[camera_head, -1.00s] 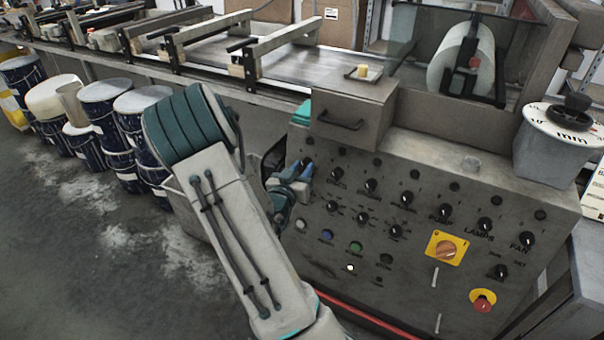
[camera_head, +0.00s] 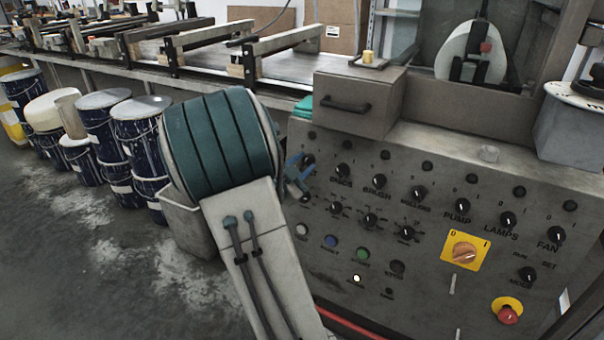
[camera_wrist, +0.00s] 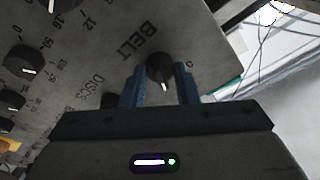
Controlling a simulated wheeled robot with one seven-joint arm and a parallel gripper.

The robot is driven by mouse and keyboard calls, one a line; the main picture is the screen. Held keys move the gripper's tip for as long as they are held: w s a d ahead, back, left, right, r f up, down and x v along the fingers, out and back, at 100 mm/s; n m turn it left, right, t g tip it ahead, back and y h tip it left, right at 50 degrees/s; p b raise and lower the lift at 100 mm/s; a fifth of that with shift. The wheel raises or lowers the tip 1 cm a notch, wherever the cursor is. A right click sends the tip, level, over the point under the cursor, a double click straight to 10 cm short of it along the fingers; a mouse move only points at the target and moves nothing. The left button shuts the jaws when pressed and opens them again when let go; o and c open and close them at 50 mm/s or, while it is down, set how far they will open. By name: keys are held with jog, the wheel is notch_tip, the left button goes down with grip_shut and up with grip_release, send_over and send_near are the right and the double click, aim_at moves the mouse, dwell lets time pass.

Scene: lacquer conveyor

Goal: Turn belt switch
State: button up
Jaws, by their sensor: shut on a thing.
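The belt switch is a small round black knob (camera_wrist: 160,70) with a pale pointer line, beside the printed word BELT in the wrist view. My gripper (camera_wrist: 163,82) has its two blue fingers on either side of this knob and is shut on it. In the head view my gripper (camera_head: 300,172) is at the upper left of the grey control panel (camera_head: 430,275), partly hidden by my arm. The belt switch is hidden there behind the fingers.
Several other black knobs stand close by, such as the discs knob (camera_head: 343,171). A yellow main switch (camera_head: 465,251) and a red emergency button (camera_head: 508,312) are lower right. A drawer box (camera_head: 350,103) juts out above the gripper. Several paint buckets (camera_head: 142,135) stand at left.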

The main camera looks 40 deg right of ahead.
jog(key=shift+m+b, duration=0.4)
jog(key=shift+m, duration=0.4)
jog(key=o, duration=1)
jog(key=shift+c, duration=0.2)
jog(key=shift+a, duration=0.1)
jog(key=p+v, duration=0.2)
jog(key=v, duration=1.1)
jog(key=shift+a, duration=0.4)
jog(key=shift+w+r, duration=0.1)
